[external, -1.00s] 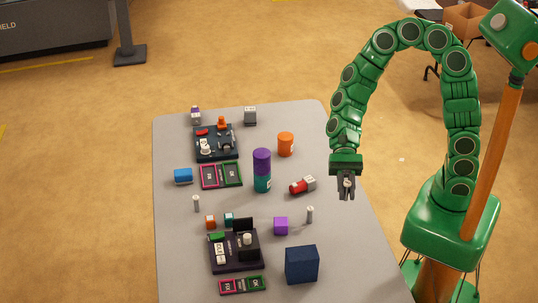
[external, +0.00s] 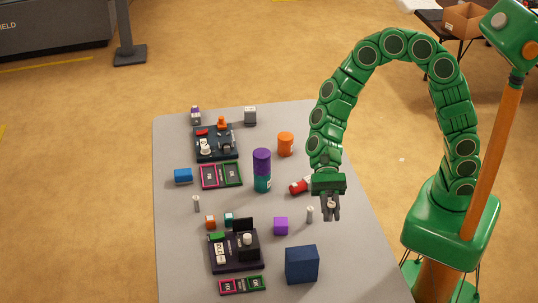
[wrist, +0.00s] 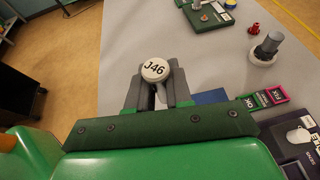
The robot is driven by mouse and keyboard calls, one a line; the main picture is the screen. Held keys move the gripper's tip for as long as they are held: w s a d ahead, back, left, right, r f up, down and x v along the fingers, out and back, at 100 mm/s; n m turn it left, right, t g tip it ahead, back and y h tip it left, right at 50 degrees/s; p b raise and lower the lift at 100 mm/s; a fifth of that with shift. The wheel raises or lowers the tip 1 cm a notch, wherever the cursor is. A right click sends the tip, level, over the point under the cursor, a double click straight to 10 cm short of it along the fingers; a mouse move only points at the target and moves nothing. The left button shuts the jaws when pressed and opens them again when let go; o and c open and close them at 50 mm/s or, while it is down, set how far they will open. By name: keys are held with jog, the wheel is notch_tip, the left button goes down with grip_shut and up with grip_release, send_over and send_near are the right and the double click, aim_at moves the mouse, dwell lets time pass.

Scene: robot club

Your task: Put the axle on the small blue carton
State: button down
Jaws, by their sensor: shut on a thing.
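My gripper (external: 331,211) points down above the right part of the table, and its fingers are shut on the axle. In the wrist view, the axle's round white end marked J46 (wrist: 155,70) shows between the fingers (wrist: 156,92); the rest of it is mostly hidden. A larger dark blue box (external: 302,265) stands at the front right, nearer to my gripper. A blue patch (wrist: 210,97) beside the fingers in the wrist view is partly hidden.
A purple and teal stack (external: 262,160) rises mid-table. A dark device board (external: 225,258) is at the front. Bare table (external: 355,255) lies at the right.

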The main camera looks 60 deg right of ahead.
send_over(302, 253)
jog(key=d, duration=0.1)
jog(key=f, duration=0.3)
jog(key=s+f, duration=0.1)
jog(key=f, duration=0.1)
jog(key=shift+d+f, duration=0.15)
jog(key=shift+f, duration=0.15)
jog(key=shift+w+a+f, duration=0.4)
jog(key=shift+a+f, duration=0.1)
jog(key=shift+f, duration=1.8)
jog(key=shift+f, duration=0.1)
jog(key=c, duration=1)
grip_release()
jog(key=shift+c, duration=0.2)
